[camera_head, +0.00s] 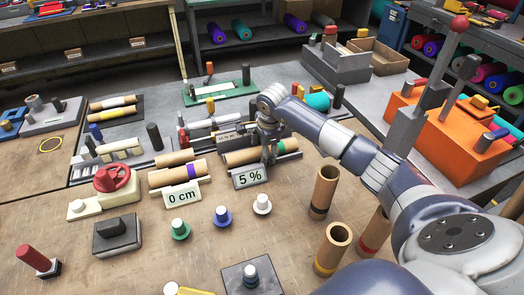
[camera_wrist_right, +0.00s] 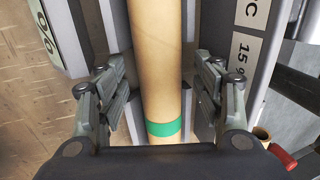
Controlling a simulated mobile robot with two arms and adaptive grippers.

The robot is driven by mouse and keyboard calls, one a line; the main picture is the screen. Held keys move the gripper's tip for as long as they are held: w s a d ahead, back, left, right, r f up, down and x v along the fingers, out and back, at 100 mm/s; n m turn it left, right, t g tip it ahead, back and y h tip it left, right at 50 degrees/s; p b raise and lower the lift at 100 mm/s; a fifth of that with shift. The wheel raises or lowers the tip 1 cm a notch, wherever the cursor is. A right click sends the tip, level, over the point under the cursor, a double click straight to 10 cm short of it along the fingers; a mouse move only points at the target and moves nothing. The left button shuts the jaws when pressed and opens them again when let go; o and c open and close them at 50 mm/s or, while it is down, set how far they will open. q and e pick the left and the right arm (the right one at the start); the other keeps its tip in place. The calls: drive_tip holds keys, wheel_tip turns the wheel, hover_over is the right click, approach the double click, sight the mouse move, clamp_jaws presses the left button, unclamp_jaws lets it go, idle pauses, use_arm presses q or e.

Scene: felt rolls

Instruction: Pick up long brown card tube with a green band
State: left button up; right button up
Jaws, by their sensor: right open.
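The long brown card tube (camera_head: 243,157) lies in a grey holder behind a "5 %" sign in the head view. Its green band (camera_wrist_right: 164,128) shows clearly in the right wrist view, close to the palm of my right gripper. My right gripper (camera_wrist_right: 163,95) is open, with one finger on each side of the tube (camera_wrist_right: 158,50) and a gap visible at both sides. In the head view my right gripper (camera_head: 269,150) is over the right part of the tube and hides some of it. My left gripper is not in view.
Brown tubes with a purple band (camera_head: 190,170) lie left, behind a "0 cm" sign (camera_head: 182,195). Upright card tubes (camera_head: 324,190) stand near my right arm. An orange block (camera_head: 440,130) is at right. Small knobs (camera_head: 222,215) stand on the front table.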

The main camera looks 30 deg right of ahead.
drive_tip(key=shift+f, duration=0.15)
drive_tip(key=shift+c, duration=0.2)
drive_tip(key=c, duration=0.9)
clamp_jaws()
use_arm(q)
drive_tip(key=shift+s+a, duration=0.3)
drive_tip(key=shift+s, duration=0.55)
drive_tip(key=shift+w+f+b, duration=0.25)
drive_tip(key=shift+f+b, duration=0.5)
use_arm(e)
wheel_tip(320, 180, up, 10)
drive_tip(key=shift+r, duration=0.1)
